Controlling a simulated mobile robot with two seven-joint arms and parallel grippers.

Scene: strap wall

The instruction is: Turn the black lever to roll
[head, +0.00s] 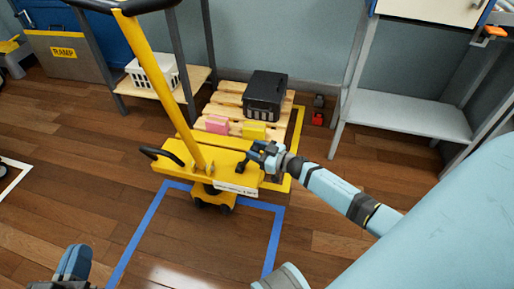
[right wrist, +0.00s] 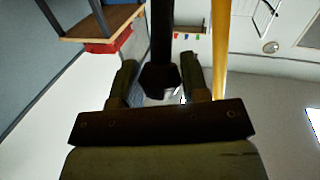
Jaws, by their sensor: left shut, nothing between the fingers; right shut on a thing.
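The black lever appears in the right wrist view (right wrist: 161,45) as a dark bar running down between the two fingers, ending in a blunt tip. My right gripper (head: 262,155) is shut on it, at the right side of the yellow truck's deck (head: 178,178). In the head view the gripper hides much of the lever. A pale label strip (head: 236,190) is on the truck's front edge; its lettering is too small to read. Parts of my left arm show at the lower left, but its fingers do not show.
A tall yellow pole (head: 160,80) rises from the deck; a curved black bar (head: 160,153) is at its left. Behind is a wooden pallet (head: 228,97) with a black case (head: 265,95), a pink block (head: 217,124) and a yellow block (head: 254,130). Blue tape (head: 140,235) marks the floor in front.

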